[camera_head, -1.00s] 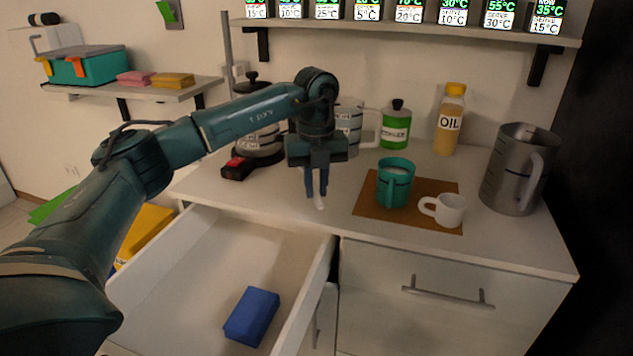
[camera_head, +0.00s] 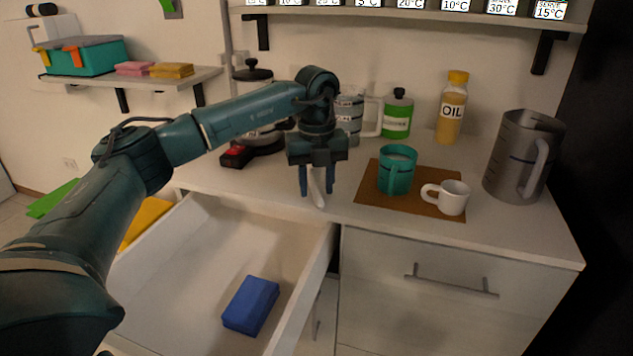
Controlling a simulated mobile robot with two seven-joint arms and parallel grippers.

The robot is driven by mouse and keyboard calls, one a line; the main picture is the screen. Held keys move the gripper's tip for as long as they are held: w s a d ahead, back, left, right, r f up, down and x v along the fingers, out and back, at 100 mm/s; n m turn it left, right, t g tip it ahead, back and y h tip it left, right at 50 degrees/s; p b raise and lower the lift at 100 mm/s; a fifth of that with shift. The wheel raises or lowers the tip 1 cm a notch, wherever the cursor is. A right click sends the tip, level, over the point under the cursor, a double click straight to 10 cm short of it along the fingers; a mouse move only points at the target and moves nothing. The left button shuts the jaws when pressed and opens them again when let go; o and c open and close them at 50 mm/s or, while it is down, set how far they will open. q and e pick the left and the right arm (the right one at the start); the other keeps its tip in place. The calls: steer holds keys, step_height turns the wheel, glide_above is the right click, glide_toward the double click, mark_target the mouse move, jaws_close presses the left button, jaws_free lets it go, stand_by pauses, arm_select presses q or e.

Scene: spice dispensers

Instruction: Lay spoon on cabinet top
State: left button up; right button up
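My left gripper (camera_head: 317,192) points down over the front of the cabinet top (camera_head: 240,186), left of the brown mat. Its two blue fingers are spread apart. A pale spoon (camera_head: 317,190) shows between the fingers, with gaps beside it. Its lower end is near the cabinet top's front edge, above the open drawer's back right corner. The gripper hides its upper part, and I cannot tell whether it lies flat or leans. My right gripper is not in view.
A teal mug (camera_head: 396,172) and a white cup (camera_head: 452,198) stand on the brown mat (camera_head: 412,203). A metal pitcher (camera_head: 513,165) stands at right, an oil bottle (camera_head: 451,112) behind. The open drawer (camera_head: 190,270) holds a blue block (camera_head: 251,305).

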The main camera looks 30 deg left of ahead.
arm_select(q)
steer(key=shift+o, duration=0.3)
steer(key=shift+r, duration=0.15)
step_height(320, 180, up, 13)
steer(key=p, duration=0.1)
steer(key=shift+p, duration=0.3)
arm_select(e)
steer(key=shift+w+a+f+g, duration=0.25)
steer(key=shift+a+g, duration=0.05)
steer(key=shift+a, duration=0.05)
